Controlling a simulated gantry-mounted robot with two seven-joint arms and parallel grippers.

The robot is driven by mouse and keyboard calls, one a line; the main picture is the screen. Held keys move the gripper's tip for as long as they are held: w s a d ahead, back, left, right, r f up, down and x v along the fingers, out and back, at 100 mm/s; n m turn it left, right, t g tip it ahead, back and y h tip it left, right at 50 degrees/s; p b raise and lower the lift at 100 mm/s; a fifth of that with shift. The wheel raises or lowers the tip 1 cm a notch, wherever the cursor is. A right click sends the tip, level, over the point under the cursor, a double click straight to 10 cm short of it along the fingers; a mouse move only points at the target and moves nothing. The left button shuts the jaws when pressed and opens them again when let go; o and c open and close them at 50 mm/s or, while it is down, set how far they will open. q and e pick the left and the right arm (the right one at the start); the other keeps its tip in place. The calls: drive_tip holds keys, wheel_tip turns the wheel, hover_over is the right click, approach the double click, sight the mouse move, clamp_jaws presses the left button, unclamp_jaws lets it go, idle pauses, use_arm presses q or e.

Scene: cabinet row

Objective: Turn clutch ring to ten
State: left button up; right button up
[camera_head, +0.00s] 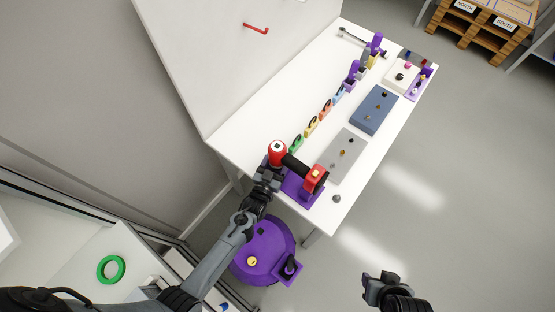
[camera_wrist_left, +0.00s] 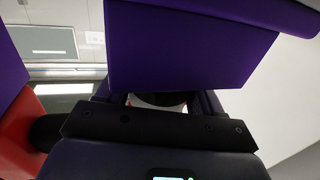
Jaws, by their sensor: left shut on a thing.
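A power drill lies at the near end of the white table, with a red round end (camera_head: 277,147), a black middle part (camera_head: 295,163) and a red block (camera_head: 315,178). It sits at a purple cradle (camera_head: 303,192). My left gripper (camera_head: 269,172) is at the drill's left end, just below the red round end, and is shut on a dark round part. In the left wrist view that part (camera_wrist_left: 158,99) shows only as a sliver between the fingers; I take it for the clutch ring. Its markings are hidden. My right gripper (camera_head: 381,283) hangs over the floor, away from the table; its opening is unclear.
A grey panel (camera_head: 342,157) and a blue panel (camera_head: 374,110) lie beyond the drill. A row of small coloured holders (camera_head: 311,126) runs along the table. A purple round stool-like base (camera_head: 262,250) stands below the near edge.

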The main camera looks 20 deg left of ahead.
idle(0.3)
use_arm(q)
drive_tip(key=o, duration=1)
drive_tip(key=shift+c, duration=0.2)
drive_tip(key=shift+s, duration=0.1)
drive_tip(key=s, duration=1)
drive_tip(key=shift+s+a+p, duration=0.2)
drive_tip(key=shift+s+p, duration=0.1)
drive_tip(key=shift+p, duration=0.1)
